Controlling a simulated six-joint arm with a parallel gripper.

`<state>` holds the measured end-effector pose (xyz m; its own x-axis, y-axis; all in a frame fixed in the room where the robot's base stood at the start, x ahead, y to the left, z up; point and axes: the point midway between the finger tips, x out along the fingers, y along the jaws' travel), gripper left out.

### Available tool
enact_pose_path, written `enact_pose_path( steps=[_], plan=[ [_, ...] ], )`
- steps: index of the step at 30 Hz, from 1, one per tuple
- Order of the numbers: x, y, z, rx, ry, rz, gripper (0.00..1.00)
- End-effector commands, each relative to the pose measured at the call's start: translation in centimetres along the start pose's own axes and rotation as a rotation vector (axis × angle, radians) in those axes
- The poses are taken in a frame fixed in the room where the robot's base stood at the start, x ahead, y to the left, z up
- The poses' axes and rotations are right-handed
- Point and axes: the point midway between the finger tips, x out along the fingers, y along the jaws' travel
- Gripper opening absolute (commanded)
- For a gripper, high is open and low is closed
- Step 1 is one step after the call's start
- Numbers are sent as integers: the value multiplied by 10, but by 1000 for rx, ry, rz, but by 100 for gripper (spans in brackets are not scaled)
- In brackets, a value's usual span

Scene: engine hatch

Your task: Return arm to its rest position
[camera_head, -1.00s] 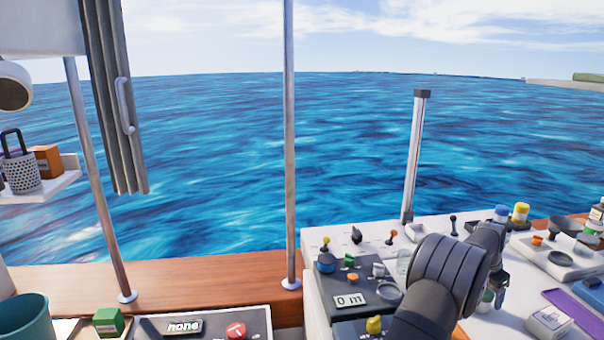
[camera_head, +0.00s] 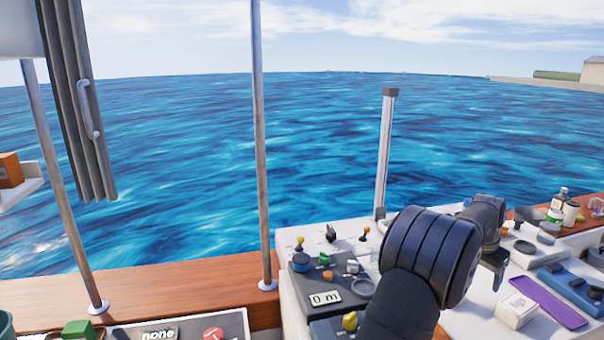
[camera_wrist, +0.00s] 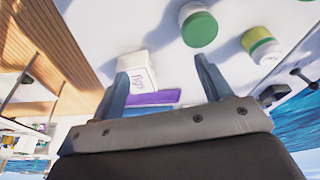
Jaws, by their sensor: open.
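My gripper (camera_wrist: 161,82) is in the wrist view with its two fingers spread apart and nothing between them touching either one. In the head view my dark arm rises from the bottom and bends right over the white console, and the gripper end (camera_head: 497,272) hangs above the console top, partly hidden behind the arm. Beyond the fingers in the wrist view lie a white box (camera_wrist: 137,68), a purple strip (camera_wrist: 150,98) and a green-lidded jar (camera_wrist: 198,25).
The dark control panel (camera_head: 330,284) with knobs and a "0 m" display is left of my arm. A grey post (camera_head: 385,150) stands behind it. Bottles (camera_head: 560,203) and a blue device (camera_head: 572,288) are at right. A wooden ledge (camera_head: 190,285) runs left. Open water lies beyond.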

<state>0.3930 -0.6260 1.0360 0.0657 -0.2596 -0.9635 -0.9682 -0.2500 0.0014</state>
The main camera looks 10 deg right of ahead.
Motion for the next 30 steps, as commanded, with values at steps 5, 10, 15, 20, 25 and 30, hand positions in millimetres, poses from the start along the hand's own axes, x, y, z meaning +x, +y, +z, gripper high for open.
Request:
enact_pose_path(
  steps=[5,10,15,20,25,30],
  plan=[
    [-4,-36,10,-48,1,-14,71],
    [-8,-68,21,-90,1,-26,71],
    [-12,-100,33,-134,1,-38,71],
    [-17,-129,46,-174,1,-49,71],
    [-22,-159,61,-216,1,-61,71],
    [-28,-189,77,-259,1,-73,71]
  ],
)
